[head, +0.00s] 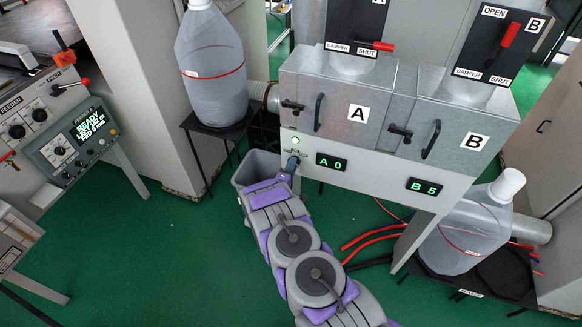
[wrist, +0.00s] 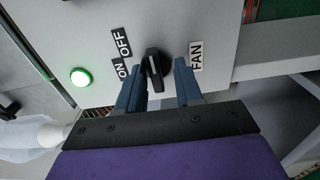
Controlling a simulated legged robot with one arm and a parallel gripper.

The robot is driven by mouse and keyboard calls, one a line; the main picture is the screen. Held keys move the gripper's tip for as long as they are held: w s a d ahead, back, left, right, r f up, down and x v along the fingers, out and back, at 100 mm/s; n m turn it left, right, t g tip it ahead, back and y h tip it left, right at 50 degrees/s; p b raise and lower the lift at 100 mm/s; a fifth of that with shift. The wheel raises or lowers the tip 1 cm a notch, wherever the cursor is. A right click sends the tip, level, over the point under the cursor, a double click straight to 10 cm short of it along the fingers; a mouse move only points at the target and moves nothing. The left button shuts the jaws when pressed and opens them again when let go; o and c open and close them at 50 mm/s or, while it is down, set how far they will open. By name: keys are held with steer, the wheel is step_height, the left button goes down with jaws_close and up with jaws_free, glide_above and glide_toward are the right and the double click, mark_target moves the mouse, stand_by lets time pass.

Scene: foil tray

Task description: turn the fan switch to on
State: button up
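The fan switch is a black knob (wrist: 155,64) on the pale panel in the wrist view. An OFF label (wrist: 124,42) and an ON label (wrist: 122,70) are to its left, and a FAN label (wrist: 196,56) is to its right. The knob's long side runs roughly up and down in this view; which label it points at I cannot tell. My gripper (wrist: 160,84) is open, with its blue fingers on either side of the knob. The left finger is close to it, and a gap shows at the right finger. In the head view my gripper (head: 291,164) is at the panel and hides the knob.
A lit green lamp (wrist: 80,77) is beside the labels. In the head view, displays A 0 (head: 332,162) and B 5 (head: 424,188) are right of my gripper. A grey bin (head: 257,167) stands below, and a large jug (head: 211,70) is to the left.

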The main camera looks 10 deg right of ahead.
steer(key=shift+a+r, duration=0.1)
steer(key=p+v, duration=0.2)
steer(key=v, duration=1.5)
steer(key=shift+s+a, duration=0.1)
